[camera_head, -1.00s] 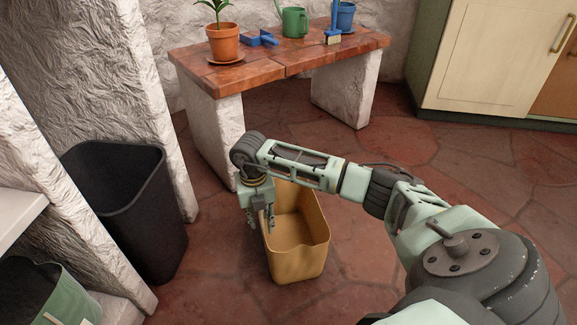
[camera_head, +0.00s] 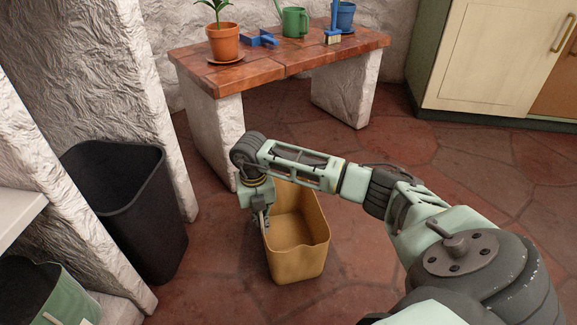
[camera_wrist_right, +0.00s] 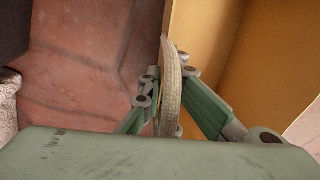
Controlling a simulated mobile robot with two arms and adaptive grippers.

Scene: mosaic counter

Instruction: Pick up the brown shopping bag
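The brown shopping bag (camera_head: 297,262) stands upright and open-topped on the floor, in front of the low bench. My right gripper (camera_head: 261,222) points down at the bag's left side, with its fingers close together at the rim. In the right wrist view, its fingers (camera_wrist_right: 168,95) are closed from both sides on a pale, curved edge that lines up with the bag's wall. The bag's tan inside (camera_wrist_right: 225,45) shows to the right of them and the red floor to the left. My forearm hides the bag's back part in the head view. My left gripper is not in view.
A black bin (camera_head: 130,215) stands left of the bag. A bench (camera_head: 285,62) with a potted plant (camera_head: 222,40) and garden tools is behind it. A green bag (camera_head: 45,295) sits under a shelf at lower left. The floor right of the bag is clear.

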